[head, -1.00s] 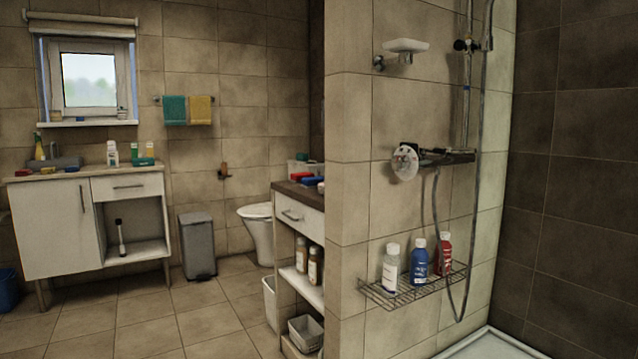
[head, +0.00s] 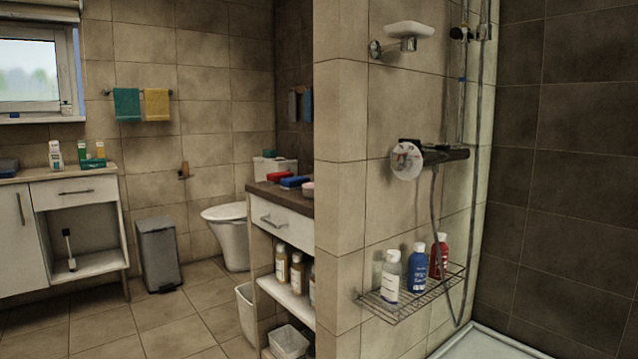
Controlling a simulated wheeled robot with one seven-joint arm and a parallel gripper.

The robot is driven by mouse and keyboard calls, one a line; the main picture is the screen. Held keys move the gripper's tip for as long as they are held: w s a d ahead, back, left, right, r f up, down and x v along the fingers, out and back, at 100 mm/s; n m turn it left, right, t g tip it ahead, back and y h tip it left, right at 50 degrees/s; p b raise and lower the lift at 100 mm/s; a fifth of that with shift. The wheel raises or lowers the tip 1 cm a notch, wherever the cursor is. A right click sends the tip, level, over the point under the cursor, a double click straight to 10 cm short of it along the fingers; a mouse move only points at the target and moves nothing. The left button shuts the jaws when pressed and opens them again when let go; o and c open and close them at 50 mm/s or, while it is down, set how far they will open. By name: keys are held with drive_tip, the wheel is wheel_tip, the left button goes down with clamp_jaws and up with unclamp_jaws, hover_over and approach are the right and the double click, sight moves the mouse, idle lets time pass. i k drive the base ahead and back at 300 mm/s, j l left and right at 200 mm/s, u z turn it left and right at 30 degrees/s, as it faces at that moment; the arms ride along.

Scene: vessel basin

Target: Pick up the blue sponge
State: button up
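A small flat blue block, which looks like the blue sponge (head: 295,182), lies on the dark top of the vanity (head: 283,196) just left of the tiled partition wall. A similar red block (head: 279,175) lies beside it, a little to the left and behind. A pinkish item (head: 308,190) sits to its right, partly cut off by the wall edge. My gripper is not in view.
The partition wall (head: 338,200) hides the right part of the vanity. A wire rack (head: 412,297) with bottles juts from the wall's shower side. A bin (head: 157,254) and toilet (head: 228,232) stand behind. The tiled floor (head: 150,320) at front left is clear.

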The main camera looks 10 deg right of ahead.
sight(290, 183)
drive_tip(key=i+j+u, duration=0.1)
drive_tip(key=i+j, duration=0.8)
drive_tip(key=i, duration=0.15)
drive_tip(key=u, duration=0.05)
